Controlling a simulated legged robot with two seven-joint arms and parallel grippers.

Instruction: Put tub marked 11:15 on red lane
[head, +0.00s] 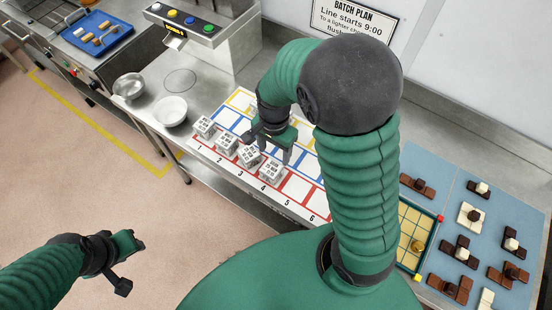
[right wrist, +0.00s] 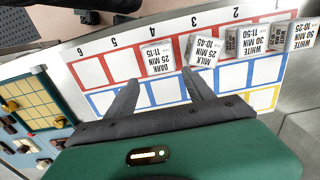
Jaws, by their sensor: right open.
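The tub marked 11:15 (right wrist: 159,59), a small pale block labelled DARK 25 MIN, stands in the red-outlined row (right wrist: 90,70) by number 4. In the head view this tub (head: 270,172) is the nearest of the row of tubs. My right gripper (right wrist: 160,79) is open and empty above the board, its fingertips spread to either side just short of the tub. It also shows in the head view (head: 268,146), behind the tubs. My left gripper (head: 131,263) hangs over the floor, fingers apart, empty.
Tubs marked 10:45 (right wrist: 204,48), 11:50 (right wrist: 254,40) and 10:25 (right wrist: 301,34) stand in the same row. Red cells by 5 and 6 are bare. Blue cells (right wrist: 168,92) lie behind. Two bowls (head: 171,110) and a chocolate mat (head: 440,180) flank the board.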

